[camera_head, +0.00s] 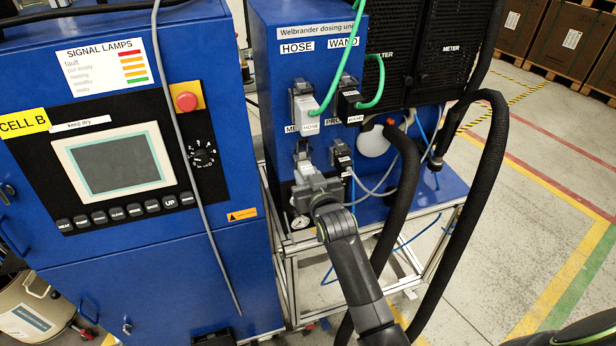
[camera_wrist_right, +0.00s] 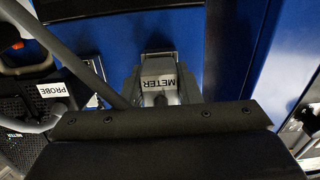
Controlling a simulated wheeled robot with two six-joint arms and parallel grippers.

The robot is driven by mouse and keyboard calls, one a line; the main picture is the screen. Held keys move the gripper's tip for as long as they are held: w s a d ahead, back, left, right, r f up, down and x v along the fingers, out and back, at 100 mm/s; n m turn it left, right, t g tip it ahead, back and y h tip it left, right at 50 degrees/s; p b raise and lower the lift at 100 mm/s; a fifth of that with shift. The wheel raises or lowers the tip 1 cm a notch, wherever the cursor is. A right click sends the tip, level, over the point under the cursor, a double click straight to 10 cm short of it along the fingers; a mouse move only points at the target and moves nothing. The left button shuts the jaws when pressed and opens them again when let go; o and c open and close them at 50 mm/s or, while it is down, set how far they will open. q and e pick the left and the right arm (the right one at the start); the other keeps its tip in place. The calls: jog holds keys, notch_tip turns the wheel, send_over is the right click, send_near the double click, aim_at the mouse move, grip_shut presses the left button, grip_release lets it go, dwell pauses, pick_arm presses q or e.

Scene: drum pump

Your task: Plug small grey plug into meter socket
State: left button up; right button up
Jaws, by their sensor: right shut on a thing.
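The small grey plug, labelled METER, shows in the right wrist view (camera_wrist_right: 158,68). In the head view the grey plug (camera_head: 303,160) is at the lower left socket of the blue dosing unit, mostly behind my gripper. My right gripper (camera_head: 316,190) is shut on it. The dark meter socket (camera_wrist_right: 158,52) is right at the plug's far end in the wrist view; I cannot tell how deep the plug sits. The socket's label (camera_head: 290,129) is partly covered by the hose plug above.
The hose plug (camera_head: 304,104) and wand plug (camera_head: 349,100), with green cables, sit above. The probe plug (camera_head: 341,155) is close on the right. Thick black hoses (camera_head: 404,190) hang to the right of my arm. A blue control cabinet (camera_head: 222,150) stands left.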

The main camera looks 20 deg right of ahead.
jog(key=shift+w+r, duration=0.1)
jog(key=o, duration=1.2)
jog(key=shift+w, duration=0.1)
jog(key=shift+s+r+p, duration=0.1)
jog(key=shift+s+p, duration=0.65)
jog(key=s+p, duration=0.1)
jog(key=s, duration=0.1)
jog(key=s+p, duration=0.1)
jog(key=s, duration=0.2)
jog(key=s+r+p, duration=0.1)
jog(key=s, duration=0.1)
jog(key=shift+s+d, duration=0.1)
jog(key=shift+s, duration=0.15)
